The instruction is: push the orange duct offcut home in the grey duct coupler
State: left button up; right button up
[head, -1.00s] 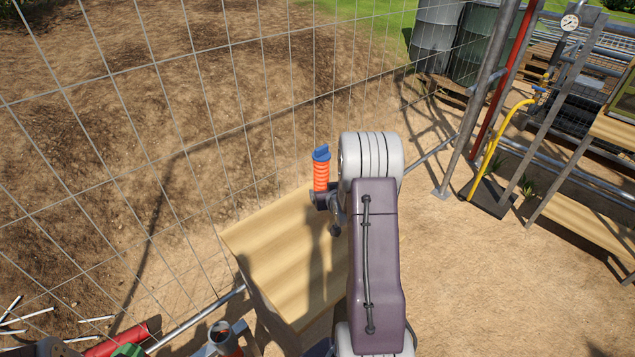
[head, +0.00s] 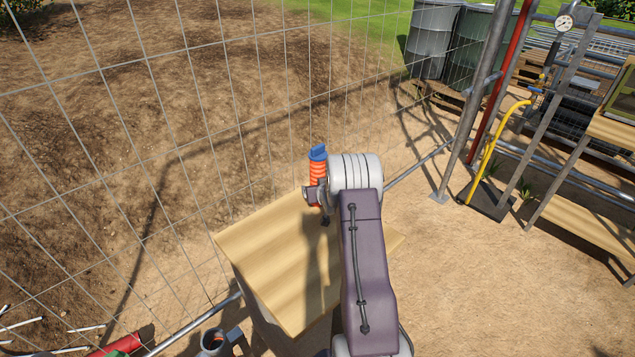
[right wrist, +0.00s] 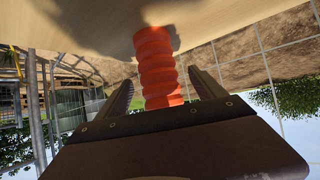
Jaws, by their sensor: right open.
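The orange duct offcut (head: 317,172) is ribbed and upright above the wooden table, with a blue piece (head: 318,152) at its top. My right gripper (head: 316,195) is around its lower part in the head view. In the right wrist view the orange offcut (right wrist: 158,70) runs between the two fingers (right wrist: 160,95), with a gap on each side, so the jaws are open. Its far end meets the pale wood there. A grey ring-shaped piece (head: 213,340) at the lower left may be the duct coupler; I cannot tell surely. My left gripper is not in view.
The wooden table top (head: 270,250) is mostly bare. A wire mesh fence (head: 190,150) stands close behind it. A red tube (head: 115,347) lies at the lower left. A yellow hose or handle (head: 490,150) and metal posts stand at the right, over open sandy ground.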

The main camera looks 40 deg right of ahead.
aim_at(320, 173)
grip_shut()
notch_tip(320, 173, up, 7)
jog(key=p, duration=0.5)
jog(key=shift+r+p, duration=0.15)
jog(key=shift+p, duration=0.2)
jog(key=c, duration=1.2)
grip_release()
jog(key=shift+c, duration=0.2)
grip_shut()
jog(key=shift+f, duration=0.2)
